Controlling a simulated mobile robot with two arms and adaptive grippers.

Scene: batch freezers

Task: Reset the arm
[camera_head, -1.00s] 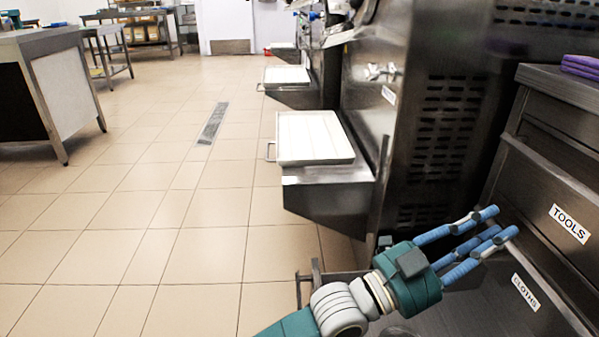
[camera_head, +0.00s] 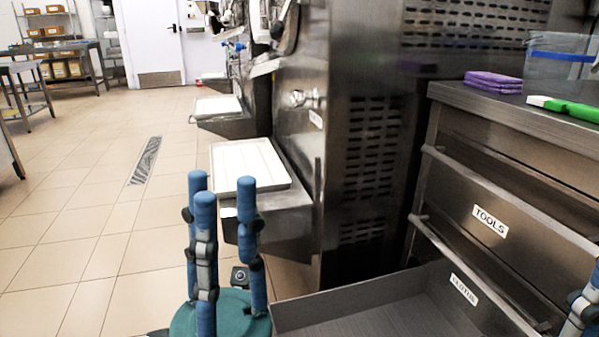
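My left gripper (camera_head: 222,195) is at the lower middle, its blue fingers pointing up from a teal palm. Its fingers stand apart with nothing between them, in front of the machine's white tray and left of the open drawer. Part of my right gripper (camera_head: 582,305) shows at the right edge; its fingertips are not clear enough to judge. The open drawer (camera_head: 370,290) is pulled out at the bottom, and its visible interior looks empty. A CLOTHS label (camera_head: 463,290) shows by the drawer, below the TOOLS label (camera_head: 490,221) on the steel cabinet.
A steel batch freezer (camera_head: 365,130) with a white tray (camera_head: 245,165) stands beyond the drawer. Purple cloths (camera_head: 493,80), a green-handled tool (camera_head: 565,108) and a clear bin (camera_head: 558,65) sit on the cabinet. Tiled floor (camera_head: 90,215) at left is open.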

